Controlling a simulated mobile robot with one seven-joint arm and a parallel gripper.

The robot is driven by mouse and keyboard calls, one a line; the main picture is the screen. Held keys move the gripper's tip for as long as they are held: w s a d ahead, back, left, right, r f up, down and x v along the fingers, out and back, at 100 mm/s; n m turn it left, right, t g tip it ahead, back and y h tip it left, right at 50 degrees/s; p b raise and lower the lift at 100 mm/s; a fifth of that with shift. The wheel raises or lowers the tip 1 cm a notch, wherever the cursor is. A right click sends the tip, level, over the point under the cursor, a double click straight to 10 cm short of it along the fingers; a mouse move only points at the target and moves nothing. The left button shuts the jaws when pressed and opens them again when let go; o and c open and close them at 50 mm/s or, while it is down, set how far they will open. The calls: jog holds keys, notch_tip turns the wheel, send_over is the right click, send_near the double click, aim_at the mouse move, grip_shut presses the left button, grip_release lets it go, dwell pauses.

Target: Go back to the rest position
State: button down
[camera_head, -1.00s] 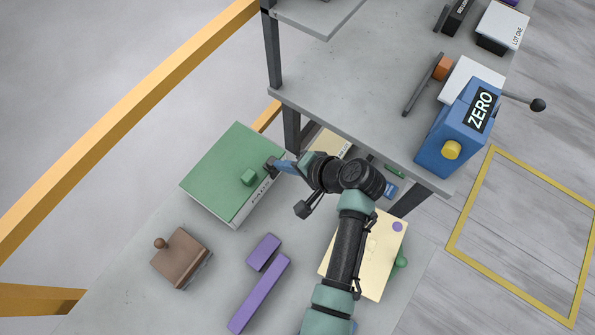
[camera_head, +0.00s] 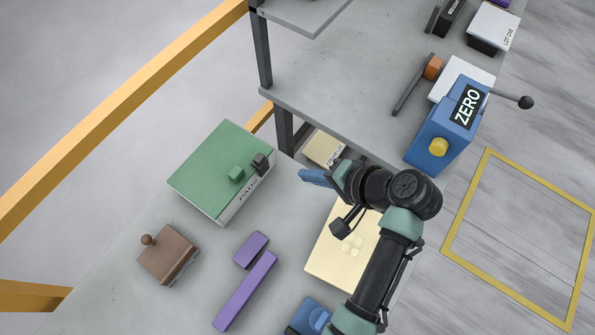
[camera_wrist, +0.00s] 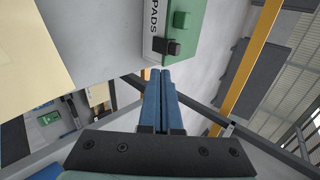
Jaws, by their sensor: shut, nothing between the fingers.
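My gripper (camera_head: 314,178) is shut and empty, its blue fingers pressed together above the grey slab, right of the green PADS box. It also shows in the wrist view (camera_wrist: 161,74), with the fingers pointing toward that box. The green PADS box (camera_head: 208,160) sits on the slab with a small green block and a dark knob on its lid edge. My arm comes in from the lower right of the head view and covers part of the cream board.
A cream board (camera_head: 325,262), purple bars (camera_head: 245,292), a brown stamp-like block (camera_head: 166,254) and a blue piece (camera_head: 309,316) lie on the slab. The blue ZERO machine (camera_head: 447,133) stands on the grey shelf (camera_head: 340,90) above. A yellow rail (camera_head: 120,110) runs at left.

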jog(key=shift+s+d+r, duration=0.25)
jog(key=shift+d+r, duration=0.1)
jog(key=shift+r, duration=0.05)
jog(key=shift+d, duration=0.1)
jog(key=w+d+r+n+t+h, duration=0.25)
jog(key=w+r+t, duration=0.25)
jog(key=w+r, duration=0.65)
notch_tip(320, 180, up, 20)
jog(key=w+a+n+t+h, duration=0.2)
jog(key=t+h, duration=0.1)
jog(key=t, duration=0.3)
jog(key=s+a+r+n+t, duration=0.1)
jog(key=s+r+t, duration=0.2)
jog(key=r, duration=0.6)
jog(key=s+a+r+t+h, duration=0.1)
jog(key=s+r+t, duration=0.3)
jog(key=s+r, duration=0.3)
jog(key=s+a+r+n+t+h+b, duration=0.1)
jog(key=s+r, duration=0.4)
jog(key=r, duration=0.7)
jog(key=a+t, duration=0.1)
jog(key=t, duration=0.1)
jog(key=shift+n+t, duration=0.35)
jog(key=shift+t, duration=0.05)
